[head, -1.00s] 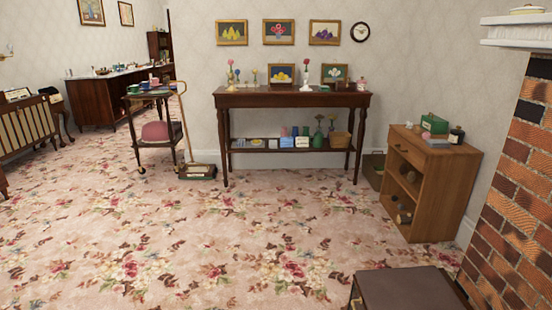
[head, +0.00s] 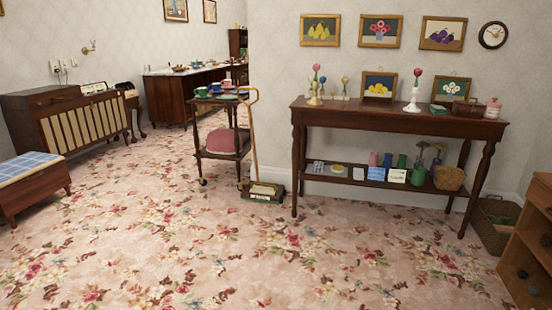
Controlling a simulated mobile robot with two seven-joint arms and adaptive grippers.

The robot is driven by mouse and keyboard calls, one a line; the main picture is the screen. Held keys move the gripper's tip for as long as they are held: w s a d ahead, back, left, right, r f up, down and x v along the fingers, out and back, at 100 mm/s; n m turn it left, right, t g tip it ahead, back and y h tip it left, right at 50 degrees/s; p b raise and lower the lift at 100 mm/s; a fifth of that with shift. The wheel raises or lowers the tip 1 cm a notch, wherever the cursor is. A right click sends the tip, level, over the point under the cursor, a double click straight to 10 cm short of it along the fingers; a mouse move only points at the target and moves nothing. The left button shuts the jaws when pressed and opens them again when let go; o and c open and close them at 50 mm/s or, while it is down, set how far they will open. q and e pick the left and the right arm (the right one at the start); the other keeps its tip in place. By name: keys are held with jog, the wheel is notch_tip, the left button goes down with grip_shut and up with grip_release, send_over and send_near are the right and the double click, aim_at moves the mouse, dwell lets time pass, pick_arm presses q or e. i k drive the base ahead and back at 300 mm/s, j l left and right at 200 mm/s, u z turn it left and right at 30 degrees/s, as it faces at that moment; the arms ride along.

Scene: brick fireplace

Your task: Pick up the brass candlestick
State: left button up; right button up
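The dark wooden console table (head: 395,114) stands against the wall at the right of the head view. Neither of my grippers is in view.
A tea trolley (head: 222,155) with cups and a carpet sweeper (head: 263,192) stand left of the console table. A wooden cabinet (head: 530,245) is at the right edge, and a blue-checked bench (head: 30,180) at the left. The floral carpet (head: 240,250) in front is clear.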

aim_at(314, 101)
jog(key=i+j, duration=0.1)
jog(key=i, duration=1.6)
jog(key=i+j+z, duration=0.1)
jog(key=i+z, duration=0.15)
jog(key=i, duration=0.2)
jog(key=i+j+z, duration=0.25)
jog(key=i, duration=0.2)
jog(key=i+j+z, duration=0.25)
jog(key=i, duration=0.15)
jog(key=l, duration=0.05)
